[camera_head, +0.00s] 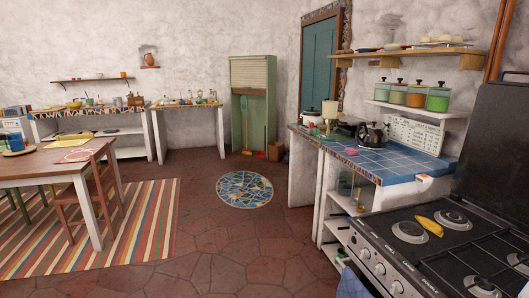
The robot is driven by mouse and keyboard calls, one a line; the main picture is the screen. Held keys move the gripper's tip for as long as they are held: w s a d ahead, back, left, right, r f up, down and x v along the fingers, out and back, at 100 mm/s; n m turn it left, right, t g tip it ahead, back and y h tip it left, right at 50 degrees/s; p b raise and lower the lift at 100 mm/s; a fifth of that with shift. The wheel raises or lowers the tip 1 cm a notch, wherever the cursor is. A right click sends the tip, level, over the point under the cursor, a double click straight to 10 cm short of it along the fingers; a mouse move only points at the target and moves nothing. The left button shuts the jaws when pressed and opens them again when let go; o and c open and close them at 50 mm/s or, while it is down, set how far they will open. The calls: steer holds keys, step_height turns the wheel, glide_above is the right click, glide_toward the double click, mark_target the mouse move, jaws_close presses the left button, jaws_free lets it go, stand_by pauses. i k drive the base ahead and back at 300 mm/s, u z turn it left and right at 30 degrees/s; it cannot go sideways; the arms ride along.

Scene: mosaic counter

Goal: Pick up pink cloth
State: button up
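A small pink item (350,151), which looks like the pink cloth, lies on the blue-tiled counter (386,165) at the right, left of a dark kettle. It is too small to make out its folds. A flat pink and white piece (76,156) lies on the wooden table at the left; I cannot tell if it is cloth. My gripper is not in view.
A stove (445,245) with a yellow item (429,226) on it stands at the front right. A kettle (372,134) stands on the counter. A chair (95,190) stands by the table (40,167). The tiled floor (215,235) in the middle is clear, with a round mosaic (245,189).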

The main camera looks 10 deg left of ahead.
mark_target(350, 150)
steer(key=u, duration=1.15)
steer(key=k, duration=0.8)
steer(key=z, duration=0.95)
steer(key=i, duration=1)
steer(key=u, duration=0.5)
steer(key=k, duration=0.6)
steer(key=u, duration=0.75)
steer(key=i, duration=1.55)
steer(key=u, duration=0.05)
